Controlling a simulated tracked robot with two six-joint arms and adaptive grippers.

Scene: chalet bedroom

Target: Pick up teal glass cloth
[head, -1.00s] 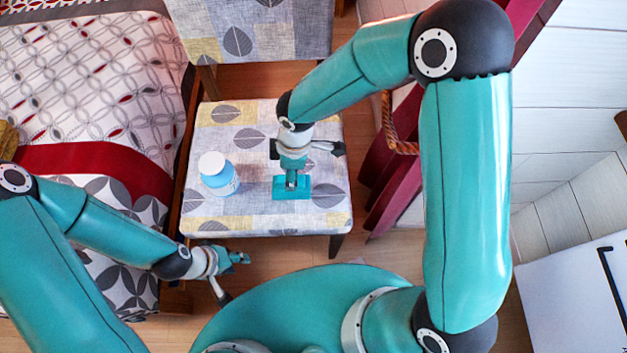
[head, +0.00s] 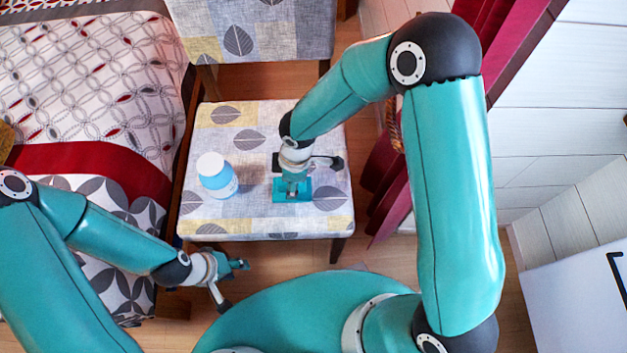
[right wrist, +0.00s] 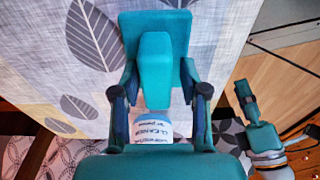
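The teal glass cloth (head: 307,195) lies on the seat of the patterned chair, right of a blue bottle. In the right wrist view it shows as a flat teal piece with a raised block (right wrist: 154,60). My right gripper (head: 292,188) is over it, pointing down. Its two dark-padded fingers (right wrist: 158,100) stand on either side of the raised block, with gaps visible, so it looks open and not closed on it. My left gripper (head: 236,283) is open and empty in front of the chair; it also shows in the right wrist view (right wrist: 268,112).
A bed (head: 80,90) is at the left. A dark red curtain (head: 385,205) hangs right of the chair. Free seat surface lies behind the cloth.

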